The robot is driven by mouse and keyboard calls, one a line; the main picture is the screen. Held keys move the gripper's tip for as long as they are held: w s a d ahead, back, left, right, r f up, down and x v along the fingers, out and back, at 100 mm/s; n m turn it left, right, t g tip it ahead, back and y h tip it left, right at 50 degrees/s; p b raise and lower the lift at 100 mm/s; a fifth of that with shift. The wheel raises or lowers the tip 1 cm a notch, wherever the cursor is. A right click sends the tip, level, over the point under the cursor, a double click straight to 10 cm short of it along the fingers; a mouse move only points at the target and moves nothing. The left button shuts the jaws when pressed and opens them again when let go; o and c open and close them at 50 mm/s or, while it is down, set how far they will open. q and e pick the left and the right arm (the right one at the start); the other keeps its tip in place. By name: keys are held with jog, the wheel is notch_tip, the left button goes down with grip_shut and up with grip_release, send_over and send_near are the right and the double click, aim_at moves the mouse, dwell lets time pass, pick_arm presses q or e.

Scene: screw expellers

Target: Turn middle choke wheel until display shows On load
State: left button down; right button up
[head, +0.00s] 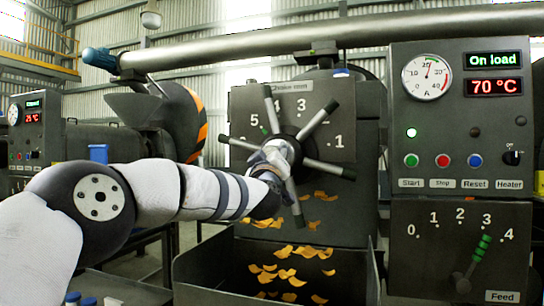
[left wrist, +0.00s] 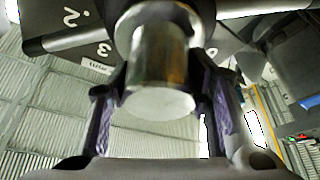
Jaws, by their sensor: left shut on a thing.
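My left gripper (head: 279,155) is at the wheel's centre, and my arm hides part of the hub. In the left wrist view, the two purple fingers of the gripper (left wrist: 155,95) are on either side of the metal hub (left wrist: 152,60), shut on it. The green display (head: 492,59) at the upper right reads "On load". My right gripper is not in view.
The control panel (head: 455,140) at right has a round gauge (head: 427,77), a red 70 °C display (head: 493,86), several buttons and a Feed lever (head: 470,268) near 3. Orange flakes (head: 290,275) lie in and above the tray (head: 215,275). Another machine (head: 90,140) stands at left.

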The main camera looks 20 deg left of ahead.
pick_arm(q)
jog(key=c, duration=0.8)
grip_release()
jog(key=v, duration=1.2)
